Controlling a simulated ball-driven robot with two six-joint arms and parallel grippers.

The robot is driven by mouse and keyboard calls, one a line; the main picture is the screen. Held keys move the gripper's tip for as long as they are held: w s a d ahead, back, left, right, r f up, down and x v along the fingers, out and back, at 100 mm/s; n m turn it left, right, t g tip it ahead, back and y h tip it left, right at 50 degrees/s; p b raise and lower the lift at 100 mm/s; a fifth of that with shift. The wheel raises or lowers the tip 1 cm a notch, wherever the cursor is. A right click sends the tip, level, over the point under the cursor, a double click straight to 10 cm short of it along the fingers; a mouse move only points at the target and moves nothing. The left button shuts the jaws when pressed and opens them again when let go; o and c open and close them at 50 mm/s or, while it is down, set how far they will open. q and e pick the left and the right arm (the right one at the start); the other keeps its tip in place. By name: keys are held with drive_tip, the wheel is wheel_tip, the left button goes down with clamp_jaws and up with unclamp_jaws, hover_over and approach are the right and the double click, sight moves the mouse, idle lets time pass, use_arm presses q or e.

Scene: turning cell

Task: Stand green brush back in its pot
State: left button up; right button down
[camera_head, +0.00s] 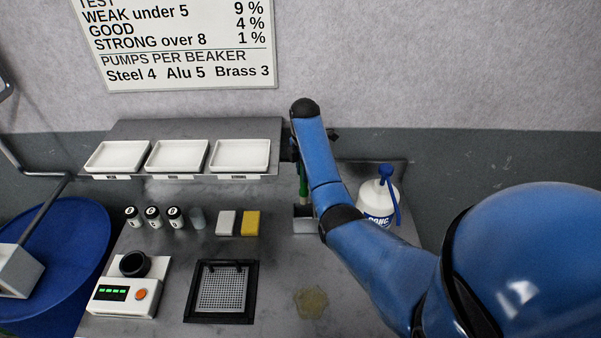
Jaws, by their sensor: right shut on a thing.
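The green brush (303,182) is upright, with part of its green handle showing beside my blue right arm. My right gripper (297,158) is mostly hidden behind my arm's wrist and is shut on the upper part of the brush. A small grey metal pot (302,223) stands on the bench just below the brush, its right side partly covered by my arm. The brush's lower end is at or just above the pot's rim; I cannot tell whether it is inside. My left gripper is not in view.
A white bottle (378,205) with a blue pump stands right of my arm. Three white trays (178,156) sit on a raised shelf to the left. Small vials (153,217), white and yellow blocks (251,223), a scale (125,299) and a black-framed grid (222,291) occupy the bench.

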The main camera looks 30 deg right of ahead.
sight(304, 196)
drive_tip(key=shift+w+d+f, duration=0.2)
drive_tip(key=shift+f, duration=0.05)
drive_tip(key=shift+s+a+f, duration=0.4)
drive_tip(key=shift+s+f, duration=0.05)
drive_tip(key=shift+s, duration=0.1)
drive_tip(key=shift+f, duration=0.4)
drive_tip(key=f, duration=0.1)
drive_tip(key=f+b, duration=0.1)
drive_tip(key=f, duration=0.2)
drive_tip(key=shift+w+d+b, duration=0.25)
drive_tip(key=shift+w+b, duration=0.1)
drive_tip(key=shift+s+a+f+b, duration=0.1)
drive_tip(key=shift+f+b, duration=0.35)
drive_tip(key=shift+f, duration=0.15)
drive_tip(key=shift+s+a+f+b, duration=0.1)
drive_tip(key=shift+f+b, duration=0.35)
drive_tip(key=shift+f, duration=0.15)
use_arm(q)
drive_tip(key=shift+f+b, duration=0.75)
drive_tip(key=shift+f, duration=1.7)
use_arm(e)
drive_tip(key=shift+w+d+f, duration=0.1)
drive_tip(key=shift+f, duration=1.25)
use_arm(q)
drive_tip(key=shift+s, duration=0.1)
use_arm(e)
drive_tip(key=c, duration=0.8)
unclamp_jaws()
drive_tip(key=shift+c, duration=0.2)
